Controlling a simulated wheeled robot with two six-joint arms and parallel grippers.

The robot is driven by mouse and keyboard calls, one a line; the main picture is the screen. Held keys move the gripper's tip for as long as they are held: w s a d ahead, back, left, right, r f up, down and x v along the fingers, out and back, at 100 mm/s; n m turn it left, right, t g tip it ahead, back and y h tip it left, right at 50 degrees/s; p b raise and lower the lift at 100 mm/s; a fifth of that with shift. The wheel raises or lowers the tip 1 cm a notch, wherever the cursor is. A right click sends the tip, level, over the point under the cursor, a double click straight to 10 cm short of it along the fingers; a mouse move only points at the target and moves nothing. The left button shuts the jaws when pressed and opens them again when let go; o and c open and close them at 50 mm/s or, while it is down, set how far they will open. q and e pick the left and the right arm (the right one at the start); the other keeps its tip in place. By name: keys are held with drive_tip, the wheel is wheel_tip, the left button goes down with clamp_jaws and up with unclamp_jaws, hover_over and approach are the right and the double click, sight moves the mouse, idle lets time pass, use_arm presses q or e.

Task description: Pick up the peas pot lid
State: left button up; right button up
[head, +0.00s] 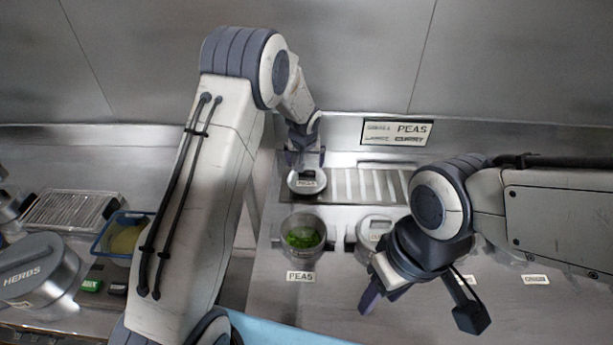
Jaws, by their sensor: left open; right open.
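The peas pot (303,258) stands uncovered behind its PEAS label (300,277), with green peas inside. A small round metal lid (294,189) with a dark handle lies behind the pot, at the left end of the slotted rack. The small writing on its handle is too blurred to read surely. My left gripper (305,165) is open right at the lid's handle; I cannot tell whether the handle is between the fingers. My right gripper (425,308) is open and empty, lower right, in front of another lidded pot.
The slotted rack (372,184) extends right of the lid. A lidded pot (374,228) stands right of the peas pot, partly behind my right gripper. A HERBS canister (40,272) and blue container (112,245) stand left.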

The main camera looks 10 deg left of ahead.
sight(307, 171)
use_arm(q)
drive_tip(key=shift+x, duration=0.75)
drive_tip(key=shift+w+f+p, duration=0.25)
drive_tip(key=shift+f+p, duration=0.2)
drive_tip(key=shift+p, duration=0.15)
drive_tip(key=p+x, duration=0.1)
drive_tip(key=x, duration=0.2)
drive_tip(key=shift+w+d+p, duration=0.15)
drive_tip(key=shift+w+p, duration=0.05)
drive_tip(key=shift+p, duration=0.2)
drive_tip(key=shift+w+f, duration=0.2)
drive_tip(key=shift+f, duration=0.35)
drive_tip(key=c, duration=1.4)
